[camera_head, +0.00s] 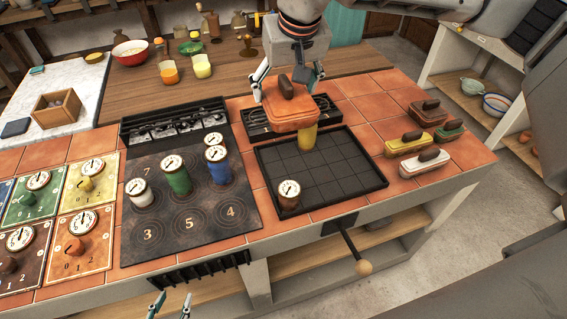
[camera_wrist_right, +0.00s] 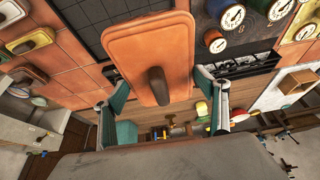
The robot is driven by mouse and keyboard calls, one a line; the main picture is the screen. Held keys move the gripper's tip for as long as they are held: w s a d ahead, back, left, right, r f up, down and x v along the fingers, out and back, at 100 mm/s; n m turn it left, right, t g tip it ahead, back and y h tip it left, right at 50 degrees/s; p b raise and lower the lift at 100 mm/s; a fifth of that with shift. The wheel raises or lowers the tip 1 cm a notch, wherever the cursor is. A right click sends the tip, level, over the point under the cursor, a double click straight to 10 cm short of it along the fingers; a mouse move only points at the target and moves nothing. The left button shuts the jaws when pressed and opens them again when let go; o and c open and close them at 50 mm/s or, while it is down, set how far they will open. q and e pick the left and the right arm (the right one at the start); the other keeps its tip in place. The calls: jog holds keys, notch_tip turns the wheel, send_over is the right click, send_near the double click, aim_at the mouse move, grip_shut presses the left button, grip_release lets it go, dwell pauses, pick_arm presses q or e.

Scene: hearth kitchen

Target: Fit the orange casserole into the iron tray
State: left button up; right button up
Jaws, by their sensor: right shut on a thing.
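The orange casserole (camera_head: 290,118), an oblong lidded dish with a dark knob, is held above the back edge of the iron tray; it fills the middle of the right wrist view (camera_wrist_right: 150,50). My right gripper (camera_head: 291,84) has its fingers on either side of it and is shut on it. The iron tray (camera_head: 340,170) is black, with a grid floor. My left gripper (camera_head: 170,306) is open and empty at the bottom edge.
Brown, yellow, green and white casseroles (camera_head: 424,162) sit on tiles right of the tray. The stove plate (camera_head: 185,205) on the left bears several canisters. A grate (camera_head: 262,122) lies behind the tray. A wooden-knobbed lever (camera_head: 364,268) sticks out in front. The tray's middle and right are bare.

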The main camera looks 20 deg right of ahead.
jog(key=shift+w, duration=0.1)
jog(key=shift+n, duration=0.3)
notch_tip(320, 180, down, 20)
jog(key=shift+r+b, duration=0.1)
jog(key=shift+b, duration=0.4)
jog(key=o, duration=1.7)
jog(key=v, duration=1.2)
jog(key=shift+d, duration=0.1)
